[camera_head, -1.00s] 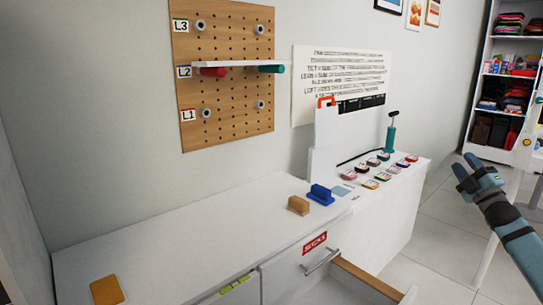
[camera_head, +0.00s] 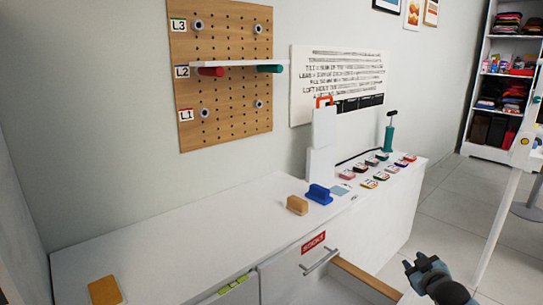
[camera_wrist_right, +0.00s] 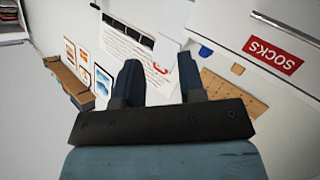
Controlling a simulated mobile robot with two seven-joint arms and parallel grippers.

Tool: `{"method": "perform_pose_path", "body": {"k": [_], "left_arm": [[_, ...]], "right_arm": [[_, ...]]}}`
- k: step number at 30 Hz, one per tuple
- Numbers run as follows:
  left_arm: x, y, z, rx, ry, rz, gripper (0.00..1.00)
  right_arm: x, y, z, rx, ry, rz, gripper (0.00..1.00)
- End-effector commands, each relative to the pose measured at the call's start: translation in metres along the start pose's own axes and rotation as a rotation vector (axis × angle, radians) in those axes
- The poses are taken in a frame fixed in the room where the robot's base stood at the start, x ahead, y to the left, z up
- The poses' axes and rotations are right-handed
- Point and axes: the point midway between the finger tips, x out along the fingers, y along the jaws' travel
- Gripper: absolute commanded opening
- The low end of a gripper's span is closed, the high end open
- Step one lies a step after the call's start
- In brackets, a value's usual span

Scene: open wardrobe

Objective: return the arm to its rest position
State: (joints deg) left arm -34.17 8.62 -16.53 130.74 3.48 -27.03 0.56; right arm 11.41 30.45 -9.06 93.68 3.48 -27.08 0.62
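My right gripper (camera_head: 425,264) is low at the right in the head view, in the air in front of the open drawer (camera_head: 365,280). In the right wrist view its two fingers (camera_wrist_right: 158,80) stand apart with nothing between them, so it is open and empty. The blue block-like object (camera_head: 319,194) and the tan one (camera_head: 297,205) stand on the white counter (camera_head: 200,235), away from the gripper. My left gripper is not in view.
A pegboard (camera_head: 220,80) with a white shelf hangs on the wall. Several small coloured pieces lie on the counter near a teal pump-like tool (camera_head: 389,138). The drawer front carries a red SOCKS label (camera_head: 313,242). Open floor (camera_head: 440,215) lies to the right.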

Motion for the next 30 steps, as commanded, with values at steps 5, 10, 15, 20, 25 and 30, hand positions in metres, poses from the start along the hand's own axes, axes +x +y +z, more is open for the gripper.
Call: {"method": "perform_pose_path", "body": {"k": [5,10,15,20,25,30], "left_arm": [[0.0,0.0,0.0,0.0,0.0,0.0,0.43],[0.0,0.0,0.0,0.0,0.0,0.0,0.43],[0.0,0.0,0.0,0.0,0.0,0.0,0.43],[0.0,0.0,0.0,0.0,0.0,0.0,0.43],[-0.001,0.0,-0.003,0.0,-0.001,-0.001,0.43],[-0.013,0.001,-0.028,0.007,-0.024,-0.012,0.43]], "right_arm": [[-0.07,-0.123,0.027,0.079,-0.007,-0.16,0.37],[-0.159,-0.215,0.033,0.193,-0.015,-0.289,0.37],[-0.237,-0.268,0.023,0.312,-0.026,-0.368,0.37],[-0.291,-0.29,0.009,0.404,-0.037,-0.405,0.37],[-0.337,-0.298,-0.01,0.489,-0.051,-0.423,0.37],[-0.339,-0.282,-0.03,0.466,-0.071,-0.416,0.37]]}}
